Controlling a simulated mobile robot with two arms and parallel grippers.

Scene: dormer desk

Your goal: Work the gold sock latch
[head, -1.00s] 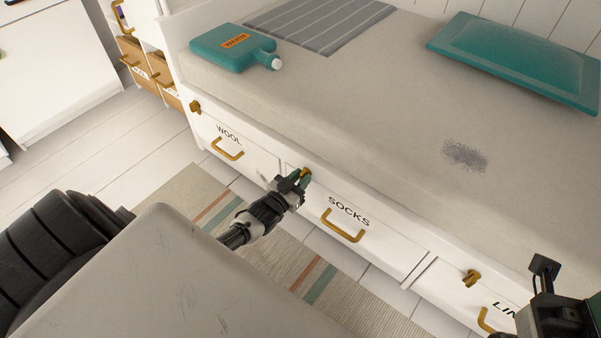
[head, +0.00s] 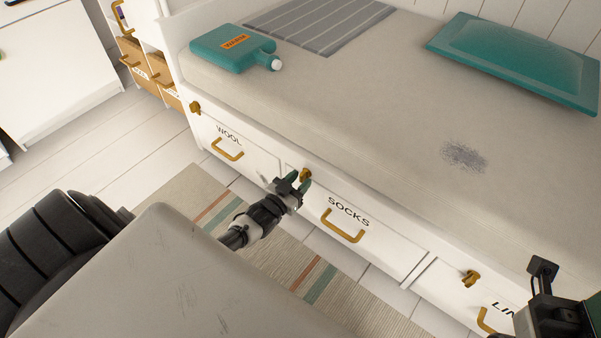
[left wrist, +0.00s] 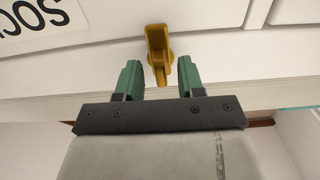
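The gold sock latch (head: 306,174) is on the white frame above the left end of the SOCKS drawer (head: 390,256). In the left wrist view the latch (left wrist: 158,52) lies just beyond the fingertips, between their lines. My left gripper (head: 298,182) is open, its green fingers (left wrist: 159,72) apart on either side of the latch's near end, with nothing held. Whether a finger touches the latch I cannot tell. The SOCKS drawer is shut, with a gold handle (head: 342,228). My right arm shows at the lower right edge; its fingertips are out of the picture.
The WOOL drawer (head: 250,160) is to the left, with its own latch (head: 195,108). Another latch (head: 471,278) is at the right. The mattress (head: 370,110) above bears a teal WARM bottle (head: 230,50) and a teal pillow (head: 520,58). A striped rug (head: 185,195) lies on the floor.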

